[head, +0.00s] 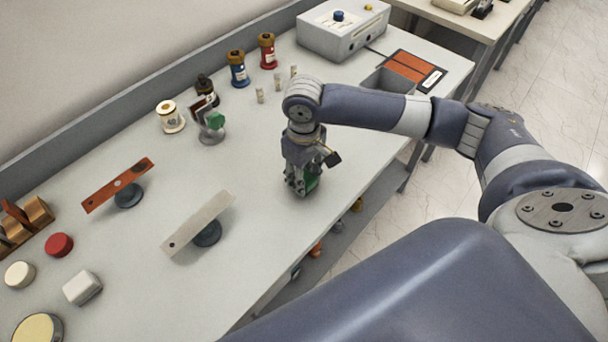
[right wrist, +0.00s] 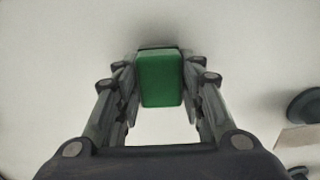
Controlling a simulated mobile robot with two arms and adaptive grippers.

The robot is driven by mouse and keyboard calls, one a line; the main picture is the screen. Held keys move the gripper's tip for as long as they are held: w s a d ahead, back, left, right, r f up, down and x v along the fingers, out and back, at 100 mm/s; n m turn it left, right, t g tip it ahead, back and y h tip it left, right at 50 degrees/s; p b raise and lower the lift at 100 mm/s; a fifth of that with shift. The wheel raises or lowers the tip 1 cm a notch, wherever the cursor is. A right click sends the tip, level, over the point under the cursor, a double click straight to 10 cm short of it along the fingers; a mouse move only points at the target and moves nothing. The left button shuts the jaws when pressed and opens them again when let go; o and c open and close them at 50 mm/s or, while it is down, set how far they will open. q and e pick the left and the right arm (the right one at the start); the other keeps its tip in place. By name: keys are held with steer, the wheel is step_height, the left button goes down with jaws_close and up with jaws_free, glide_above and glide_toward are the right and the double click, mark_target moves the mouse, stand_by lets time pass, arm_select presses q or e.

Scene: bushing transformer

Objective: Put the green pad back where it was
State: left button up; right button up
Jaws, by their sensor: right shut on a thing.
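The green pad (right wrist: 160,80) is a small green block between the fingers of my right gripper (right wrist: 160,92) in the right wrist view. In the head view the right gripper (head: 300,186) points down over the bench near its front edge, and part of the green pad (head: 312,182) shows beside the fingers. The gripper is shut on the pad. Whether the pad touches the bench top cannot be told. My left gripper is not in view.
A grey box (head: 342,30) is at the back. Bare bench lies left of the gripper.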

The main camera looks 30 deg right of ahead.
steer(key=shift+f, duration=0.55)
steer(key=o, duration=0.9)
steer(key=shift+f, duration=0.15)
steer(key=shift+o, duration=0.2)
step_height(320, 180, up, 12)
steer(key=b, duration=0.1)
steer(key=shift+r+b, duration=0.2)
steer(key=shift+b, duration=0.2)
